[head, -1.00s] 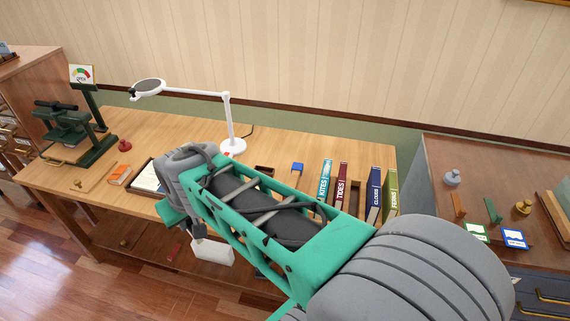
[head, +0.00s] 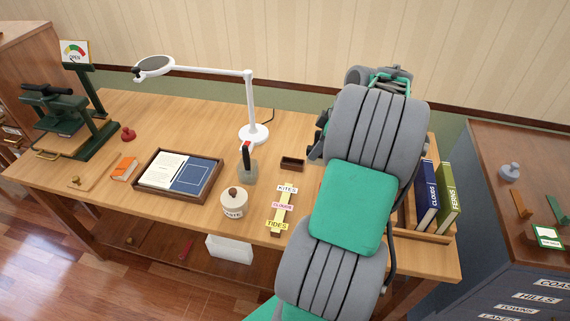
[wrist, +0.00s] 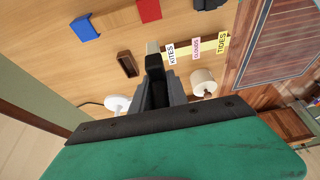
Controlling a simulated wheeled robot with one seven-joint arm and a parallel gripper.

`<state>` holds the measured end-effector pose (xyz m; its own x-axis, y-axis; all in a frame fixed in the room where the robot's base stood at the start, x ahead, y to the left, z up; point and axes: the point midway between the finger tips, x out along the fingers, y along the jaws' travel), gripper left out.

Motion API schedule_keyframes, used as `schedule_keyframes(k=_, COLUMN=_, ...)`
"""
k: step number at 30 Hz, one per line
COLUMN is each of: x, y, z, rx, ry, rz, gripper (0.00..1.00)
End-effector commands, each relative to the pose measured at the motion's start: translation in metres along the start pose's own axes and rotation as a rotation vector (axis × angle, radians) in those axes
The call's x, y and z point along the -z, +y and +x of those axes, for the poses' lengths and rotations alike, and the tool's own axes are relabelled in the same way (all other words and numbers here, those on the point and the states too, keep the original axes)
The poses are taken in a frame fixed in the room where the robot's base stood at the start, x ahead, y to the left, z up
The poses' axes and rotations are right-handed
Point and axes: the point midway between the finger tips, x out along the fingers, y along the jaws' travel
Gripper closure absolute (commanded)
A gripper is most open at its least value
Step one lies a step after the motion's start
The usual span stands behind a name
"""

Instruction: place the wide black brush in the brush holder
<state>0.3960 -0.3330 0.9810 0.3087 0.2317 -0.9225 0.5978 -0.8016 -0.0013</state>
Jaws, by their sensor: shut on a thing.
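In the wrist view my gripper (wrist: 158,84) is shut on a black piece with a pale end, which I take as the wide black brush (wrist: 153,48). Most of the brush is hidden by the fingers. A small dark wooden box with an open top, which looks like the brush holder (head: 291,163), stands on the desk right of the lamp base. It also shows in the wrist view (wrist: 127,64), left of the gripper and apart from it in the picture.
A white lamp (head: 253,133), a grey block with a black, red-tipped upright piece (head: 247,170), a lidded jar (head: 233,204) and a label strip (head: 281,212) stand near the box. A tray (head: 179,175) lies left. Books (head: 436,195) stand right.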

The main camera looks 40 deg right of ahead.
Motion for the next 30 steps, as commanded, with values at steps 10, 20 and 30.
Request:
schedule_keyframes(k=10, x=0.009, y=0.030, z=0.024, rx=0.009, ry=0.000, rz=-0.017, gripper=1.00)
schedule_keyframes(k=20, x=0.037, y=0.069, z=0.070, rx=0.009, ry=0.000, rz=-0.015, gripper=1.00)
schedule_keyframes(k=30, x=0.045, y=0.092, z=0.120, rx=0.007, ry=0.000, rz=-0.016, gripper=1.00)
